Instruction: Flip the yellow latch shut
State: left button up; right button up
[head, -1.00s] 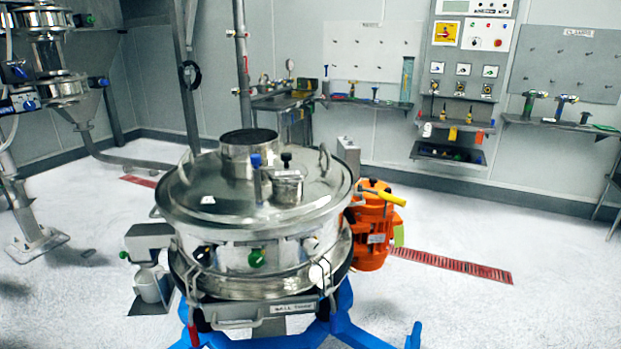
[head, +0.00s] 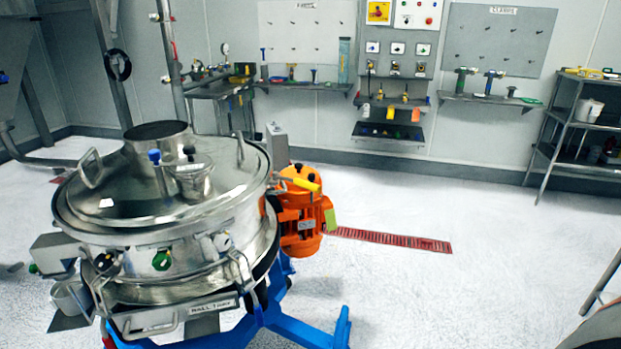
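A yellow handle, which looks like the yellow latch (head: 295,181), shows at the right side of the round steel sifter (head: 165,215). It lies just above the orange motor (head: 300,222), long and slightly tilted. I cannot tell from this distance whether it is open or shut. The sifter has a domed lid (head: 110,185) with loop handles and a central port. Neither of my grippers is in view.
The sifter stands on a blue base (head: 310,328) whose leg reaches to the right. Open white floor lies right of the motor, with a red grating (head: 390,239). A wall panel (head: 397,60), tool shelves and a grey rack (head: 570,120) stand at the back.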

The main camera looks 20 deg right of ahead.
aim_at(309, 186)
jog(key=l+u, duration=0.1)
jog(key=l, duration=0.4)
jog(key=l+u, duration=0.15)
jog(key=l, duration=0.3)
jog(key=k+l+u, duration=0.1)
jog(key=l, duration=0.4)
jog(key=l+u, duration=0.1)
jog(key=l, duration=0.35)
jog(key=k+l+u, duration=0.15)
jog(key=l, duration=0.3)
jog(key=k+l+u, duration=0.1)
jog(key=l, duration=0.4)
